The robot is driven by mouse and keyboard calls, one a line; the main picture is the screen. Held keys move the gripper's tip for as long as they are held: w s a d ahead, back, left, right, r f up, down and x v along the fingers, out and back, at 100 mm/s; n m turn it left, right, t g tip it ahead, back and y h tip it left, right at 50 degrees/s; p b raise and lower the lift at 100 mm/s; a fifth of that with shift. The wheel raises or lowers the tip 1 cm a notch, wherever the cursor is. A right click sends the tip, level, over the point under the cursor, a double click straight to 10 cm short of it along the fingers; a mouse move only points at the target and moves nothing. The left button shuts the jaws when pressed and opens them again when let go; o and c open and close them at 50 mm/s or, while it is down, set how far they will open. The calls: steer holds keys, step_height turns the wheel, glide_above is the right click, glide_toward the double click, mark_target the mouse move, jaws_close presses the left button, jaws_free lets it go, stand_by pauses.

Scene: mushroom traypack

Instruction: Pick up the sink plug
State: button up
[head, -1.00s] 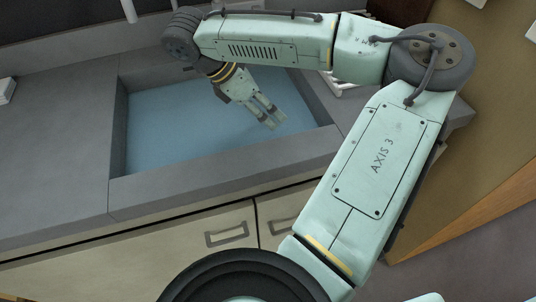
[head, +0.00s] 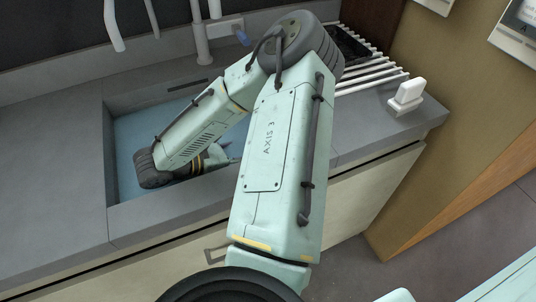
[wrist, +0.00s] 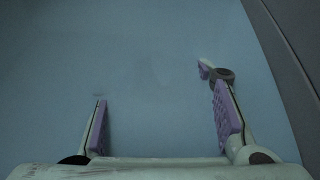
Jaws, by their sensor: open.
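My gripper (wrist: 151,85) is open in the wrist view, with its two purple-padded fingers apart and nothing between them. The left finger looks cut off at the blue surface, as if its tip is under water. The right finger shows a grey joint and a small purple tip segment. In the head view my gripper (head: 222,160) is low over the right part of the sink (head: 112,160), partly hidden by my arm. I cannot make out the sink plug in either view. The blue surface looks like water and hides the sink bottom.
The sink wall (wrist: 290,70) stands close at the right in the wrist view. Taps (head: 200,40) rise behind the sink. A white rack (head: 375,82) and a white upright item (head: 406,95) are on the counter at the right. The counter left of the sink is clear.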

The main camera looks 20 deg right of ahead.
steer(key=x, duration=0.2)
steer(key=p+x, duration=0.1)
steer(key=x, duration=0.2)
steer(key=shift+s+a+f, duration=0.1)
steer(key=shift+a+f, duration=0.05)
steer(key=shift+f, duration=0.1)
steer(key=shift+c, duration=0.5)
jaws_close()
